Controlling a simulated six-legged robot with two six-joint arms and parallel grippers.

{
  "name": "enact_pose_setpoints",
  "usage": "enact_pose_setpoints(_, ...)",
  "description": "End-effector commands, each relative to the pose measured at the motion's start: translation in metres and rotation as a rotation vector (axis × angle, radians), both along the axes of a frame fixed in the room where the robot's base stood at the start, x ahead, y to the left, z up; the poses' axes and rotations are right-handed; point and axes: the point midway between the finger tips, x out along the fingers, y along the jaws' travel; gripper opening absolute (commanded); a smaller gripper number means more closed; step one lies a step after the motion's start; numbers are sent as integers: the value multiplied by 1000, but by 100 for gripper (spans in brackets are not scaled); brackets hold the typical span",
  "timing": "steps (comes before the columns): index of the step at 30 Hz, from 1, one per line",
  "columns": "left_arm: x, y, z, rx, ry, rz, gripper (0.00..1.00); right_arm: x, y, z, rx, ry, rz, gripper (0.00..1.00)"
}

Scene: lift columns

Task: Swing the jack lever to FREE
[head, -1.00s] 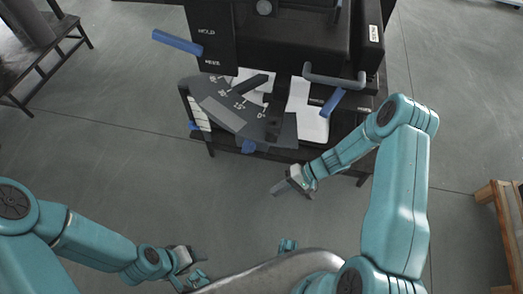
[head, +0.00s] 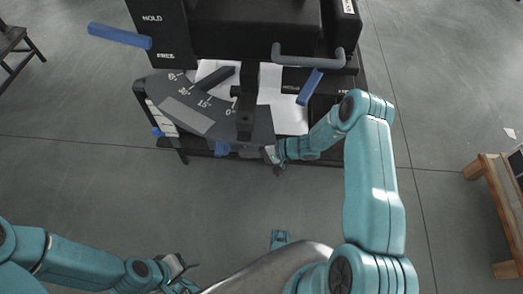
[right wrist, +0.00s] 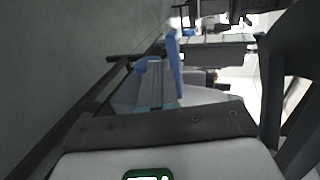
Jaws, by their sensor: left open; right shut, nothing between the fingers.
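The jack lever is probably the blue bar (head: 120,36) sticking out to the left of the black panel (head: 163,30) marked HOLD and FREE. Its inner end lies between the two words. My right gripper (head: 270,156) is shut and empty at the front edge of the bench, well right of and below this lever. In the right wrist view its shut fingers (right wrist: 157,88) point toward blue parts (right wrist: 174,58); I cannot tell whether they touch. My left gripper (head: 186,268) is open and empty, low over the floor, far from the lever.
A grey angle scale (head: 187,115) with a dark pointer sits on the bench below the panel. A second blue handle (head: 310,87) and a grey bar handle (head: 308,60) are at its right. A wooden stand (head: 492,185) is at far right. The floor in front is clear.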

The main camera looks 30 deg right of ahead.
Motion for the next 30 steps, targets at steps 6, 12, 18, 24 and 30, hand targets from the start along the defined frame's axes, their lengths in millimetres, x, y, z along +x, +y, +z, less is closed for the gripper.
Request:
enact_pose_setpoints(6, 2, 2, -11, 2, -4, 9, 62, 22, 31, -6, -1, -1, 3, 0)
enact_pose_setpoints(12, 3, 3, -13, 2, -5, 12, 62, 31, 41, -5, -1, -1, 0, 0)
enact_pose_setpoints(18, 3, 3, -13, 2, -6, 13, 62, 33, 42, -4, -1, 0, -1, 0)
enact_pose_setpoints(24, 3, 3, -13, 2, -6, 13, 62, 33, 42, -4, -1, 0, -1, 0)
enact_pose_setpoints(30, 3, 3, -13, 2, -6, 13, 62, 34, 41, -4, -1, 0, -7, 0)
